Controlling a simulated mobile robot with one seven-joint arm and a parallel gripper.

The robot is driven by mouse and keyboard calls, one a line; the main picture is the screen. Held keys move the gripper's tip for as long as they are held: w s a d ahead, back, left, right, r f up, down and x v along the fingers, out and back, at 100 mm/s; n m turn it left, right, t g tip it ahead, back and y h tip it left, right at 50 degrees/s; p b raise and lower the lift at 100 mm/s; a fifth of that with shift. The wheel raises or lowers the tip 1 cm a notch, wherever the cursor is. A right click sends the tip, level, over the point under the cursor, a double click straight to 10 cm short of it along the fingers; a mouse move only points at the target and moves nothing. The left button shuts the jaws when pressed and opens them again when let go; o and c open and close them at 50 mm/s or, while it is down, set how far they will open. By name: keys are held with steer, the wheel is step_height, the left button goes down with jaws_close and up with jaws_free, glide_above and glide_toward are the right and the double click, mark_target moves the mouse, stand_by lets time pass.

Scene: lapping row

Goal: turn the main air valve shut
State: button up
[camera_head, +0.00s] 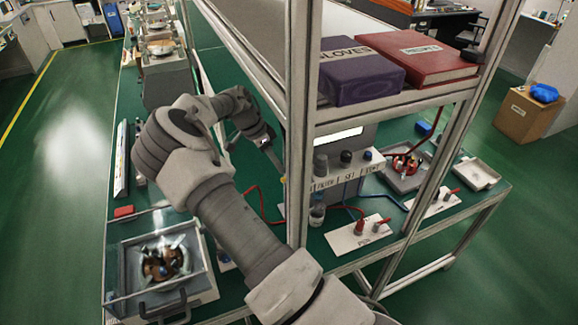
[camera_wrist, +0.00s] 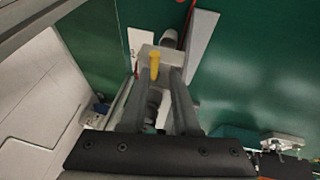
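A valve with a yellow lever (camera_wrist: 155,66) on a pale grey body shows in the wrist view, beside a white label plate (camera_wrist: 139,40) whose text I cannot read. My gripper (camera_wrist: 161,74) is open, its two dark fingers reaching toward the valve. The yellow lever stands at the fingertips, between them in the picture and a little nearer the left finger; I cannot tell whether they touch.
A metal shelf post (camera_head: 299,130) stands close to my arm. The shelf above holds a purple box (camera_head: 360,77) and a red binder (camera_head: 425,60). Red-handled valves on a white plate (camera_head: 357,234) stand to the right. A lapping machine (camera_head: 165,265) sits at the near left.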

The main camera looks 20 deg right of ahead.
steer(key=d+f, duration=0.1)
steer(key=s+d, duration=0.1)
steer(key=d, duration=0.1)
steer(key=shift+s+f+p, duration=0.2)
steer(key=shift+f+p, duration=0.15)
steer(key=shift+d+f, duration=0.1)
steer(key=shift+f, duration=0.45)
jaws_close()
